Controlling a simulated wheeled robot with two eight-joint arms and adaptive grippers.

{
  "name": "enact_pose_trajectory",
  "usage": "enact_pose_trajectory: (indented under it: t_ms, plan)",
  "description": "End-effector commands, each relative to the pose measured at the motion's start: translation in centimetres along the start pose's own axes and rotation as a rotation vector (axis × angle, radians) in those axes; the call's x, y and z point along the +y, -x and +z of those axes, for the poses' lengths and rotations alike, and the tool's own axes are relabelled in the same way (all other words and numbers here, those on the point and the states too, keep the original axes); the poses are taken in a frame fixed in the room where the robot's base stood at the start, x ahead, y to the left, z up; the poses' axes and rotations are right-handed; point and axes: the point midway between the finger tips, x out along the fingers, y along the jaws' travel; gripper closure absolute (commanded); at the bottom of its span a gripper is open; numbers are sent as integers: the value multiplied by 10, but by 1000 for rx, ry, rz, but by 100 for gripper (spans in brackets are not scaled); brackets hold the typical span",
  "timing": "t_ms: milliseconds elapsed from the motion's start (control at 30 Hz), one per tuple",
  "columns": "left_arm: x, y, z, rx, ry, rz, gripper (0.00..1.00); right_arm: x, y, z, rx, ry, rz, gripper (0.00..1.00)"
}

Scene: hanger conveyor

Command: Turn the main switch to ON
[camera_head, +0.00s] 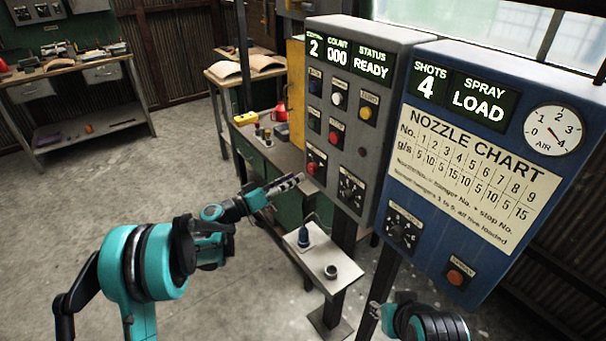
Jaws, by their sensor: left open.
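A grey control panel (335,108) stands at centre with a lit display reading COUNT 000 and STATUS READY. It carries several buttons, a red knob (314,167) at its lower left and a black rotary dial (350,193) at its lower right. Their labels are too small to read, so I cannot tell which is the main switch. My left gripper (298,180) is open and empty, just left of and below the red knob, apparently apart from it. My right gripper (376,311) is partly in view at the bottom, below the blue panel; its fingers are unclear.
A blue panel (395,170) with a nozzle chart, gauge and dial adjoins on the right. A small shelf (313,258) below holds a dark blue nozzle-like piece (304,237) and a small cup (330,271). A green workbench stands behind. Floor at left is clear.

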Motion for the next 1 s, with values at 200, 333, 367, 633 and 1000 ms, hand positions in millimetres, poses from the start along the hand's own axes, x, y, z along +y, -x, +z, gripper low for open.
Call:
enact_pose_trajectory:
  t_ms: [200, 333, 367, 633, 1000]
  plan:
    - [-1, 45, 0, 1, 0, -2, 49, 0, 0, 0, 0, 0, 0, 66]
    - [0, 59, 0, 0, 0, -1, 49, 0, 0, 0, 0, 0, 0, 66]
    - [0, 61, 0, 0, 0, -1, 49, 0, 0, 0, 0, 0, 0, 66]
    - [0, 65, 0, -1, 0, 1, 49, 0, 0, 0, 0, 0, 0, 66]
    - [9, 63, 2, -35, 10, -19, 49, 0, 0, 0, 0, 0, 0, 66]
